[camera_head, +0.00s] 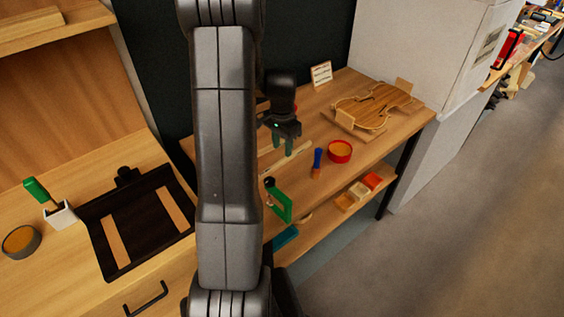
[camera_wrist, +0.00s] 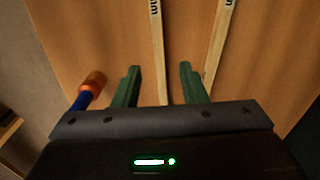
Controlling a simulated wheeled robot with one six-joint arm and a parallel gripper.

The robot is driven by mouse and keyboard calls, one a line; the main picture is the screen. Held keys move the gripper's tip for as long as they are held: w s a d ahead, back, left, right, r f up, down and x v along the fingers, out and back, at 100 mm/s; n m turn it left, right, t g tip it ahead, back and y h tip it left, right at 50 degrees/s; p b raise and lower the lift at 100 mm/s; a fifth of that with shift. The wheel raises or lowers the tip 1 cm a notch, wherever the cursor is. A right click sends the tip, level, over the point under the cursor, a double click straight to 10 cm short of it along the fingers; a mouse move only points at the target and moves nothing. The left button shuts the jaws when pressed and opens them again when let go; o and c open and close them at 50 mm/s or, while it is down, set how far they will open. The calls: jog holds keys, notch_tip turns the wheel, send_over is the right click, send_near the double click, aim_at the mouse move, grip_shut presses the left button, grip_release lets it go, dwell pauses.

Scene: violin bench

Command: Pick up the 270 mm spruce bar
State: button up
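Two thin pale wood bars lie on the bench in the wrist view: a left bar (camera_wrist: 159,60) and a right bar (camera_wrist: 217,48). Each carries black lettering ending in "mm"; the numbers are cut off or unreadable, so I cannot tell which is the 270 mm spruce bar. My gripper (camera_wrist: 160,68) has its two green fingers spread and empty. The left bar runs through the gap between them; the right bar passes outside the right finger. The height above the bars is unclear. In the head view my gripper (camera_head: 286,146) is over the bench, with a pale bar (camera_head: 289,160) below it.
A blue-handled brush (camera_wrist: 86,92) lies left of the fingers; it shows in the head view (camera_head: 317,163) beside a red round container (camera_head: 340,151). A violin body (camera_head: 375,106) rests at the back right. A green-framed tool (camera_head: 280,202) is at the front edge.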

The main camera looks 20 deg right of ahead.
aim_at(282, 160)
jog(key=shift+f+p, duration=0.45)
jog(key=shift+f, duration=2.15)
grip_shut()
